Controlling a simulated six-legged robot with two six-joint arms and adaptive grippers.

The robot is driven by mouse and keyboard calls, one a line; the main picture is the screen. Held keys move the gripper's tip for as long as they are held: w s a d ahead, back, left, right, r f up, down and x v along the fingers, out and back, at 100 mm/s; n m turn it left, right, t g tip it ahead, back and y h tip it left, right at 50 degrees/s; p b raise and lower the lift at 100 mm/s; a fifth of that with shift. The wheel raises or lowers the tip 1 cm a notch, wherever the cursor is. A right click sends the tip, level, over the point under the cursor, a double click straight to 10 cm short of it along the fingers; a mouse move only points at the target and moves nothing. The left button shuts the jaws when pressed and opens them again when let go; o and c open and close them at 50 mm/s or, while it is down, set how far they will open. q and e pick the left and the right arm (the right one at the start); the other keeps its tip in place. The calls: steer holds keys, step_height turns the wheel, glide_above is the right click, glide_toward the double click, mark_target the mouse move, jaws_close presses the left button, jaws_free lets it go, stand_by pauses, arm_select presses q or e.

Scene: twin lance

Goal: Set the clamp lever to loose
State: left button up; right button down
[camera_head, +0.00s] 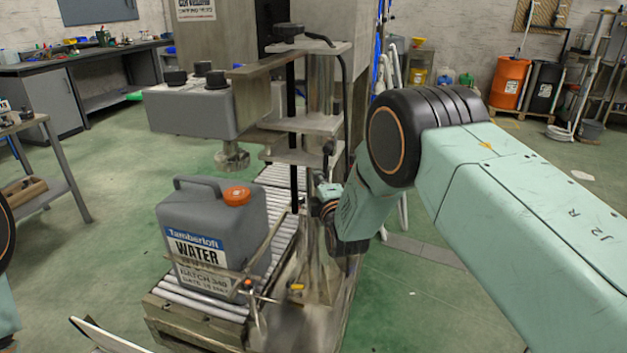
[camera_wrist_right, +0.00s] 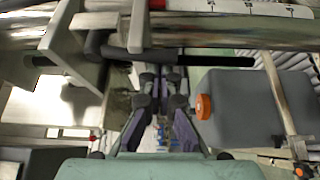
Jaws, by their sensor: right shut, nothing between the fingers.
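A black rod-like handle (camera_wrist_right: 200,59), which looks like the clamp lever, runs sideways across the upper part of the right wrist view, by a metal column and bracket. I cannot read its setting. My right gripper (camera_wrist_right: 161,80) points toward this rod, with its fingertips just below it in that picture. It is shut and empty; whether it touches the rod I cannot tell. In the head view my right gripper (camera_head: 326,193) is beside the filling station's metal column (camera_head: 320,85), partly hidden by my wrist. My left gripper is not in view.
A grey water canister (camera_head: 212,228) with an orange cap stands on the roller conveyor (camera_head: 195,303), left of my right gripper. A grey filling head (camera_head: 192,110) hangs above it. A thin guide rail (camera_head: 215,268) passes in front of the canister.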

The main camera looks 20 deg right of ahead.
steer(key=shift+a, duration=0.1)
arm_select(q)
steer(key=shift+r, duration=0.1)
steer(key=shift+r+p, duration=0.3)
steer(key=shift+p, duration=0.15)
arm_select(e)
steer(key=shift+s+d+n, duration=0.1)
steer(key=shift+d+n, duration=0.15)
steer(key=shift+n, duration=0.15)
